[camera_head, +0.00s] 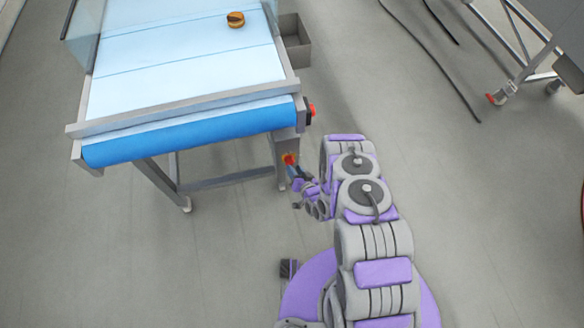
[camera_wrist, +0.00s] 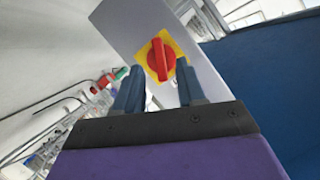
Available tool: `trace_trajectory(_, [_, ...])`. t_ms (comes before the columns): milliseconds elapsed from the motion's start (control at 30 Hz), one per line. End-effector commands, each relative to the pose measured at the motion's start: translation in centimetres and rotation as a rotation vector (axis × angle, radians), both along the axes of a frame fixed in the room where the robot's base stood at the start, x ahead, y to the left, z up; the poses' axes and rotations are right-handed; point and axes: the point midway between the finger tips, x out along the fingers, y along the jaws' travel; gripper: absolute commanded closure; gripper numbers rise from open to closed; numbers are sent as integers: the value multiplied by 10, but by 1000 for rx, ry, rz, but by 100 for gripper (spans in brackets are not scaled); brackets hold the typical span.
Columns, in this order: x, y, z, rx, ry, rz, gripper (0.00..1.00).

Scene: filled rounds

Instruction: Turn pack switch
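The pack switch (camera_wrist: 161,59) is a red rotary knob on a yellow plate, fixed to a light grey panel (camera_wrist: 125,28) in the wrist view. In the head view the switch (camera_head: 289,159) is a small red spot on the conveyor's near right leg. My gripper (camera_wrist: 157,82) points at the switch, with its two blue-grey fingers apart, one low left of the knob and one low right. It looks open, with nothing held between the fingers. In the head view my gripper (camera_head: 294,170) is small and close to the switch; contact cannot be told.
The conveyor (camera_head: 180,118) has a blue front roller and a light belt carrying a brown round item (camera_head: 236,19). A red button (camera_head: 312,110) sits on its right side. A grey bin (camera_head: 295,42) stands behind right. Cables (camera_head: 430,50) lie on open floor near a wheeled frame (camera_head: 520,75).

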Motion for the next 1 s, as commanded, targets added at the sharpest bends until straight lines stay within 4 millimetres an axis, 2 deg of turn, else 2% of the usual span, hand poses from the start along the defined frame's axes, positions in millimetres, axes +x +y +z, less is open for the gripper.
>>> trace_trajectory(233, [24, 12, -10, 1, -3, 1, 61])
trace_trajectory(600, [28, 14, -11, 0, 1, -1, 61])
trace_trajectory(1000, [28, 14, -11, 0, 2, -1, 98])
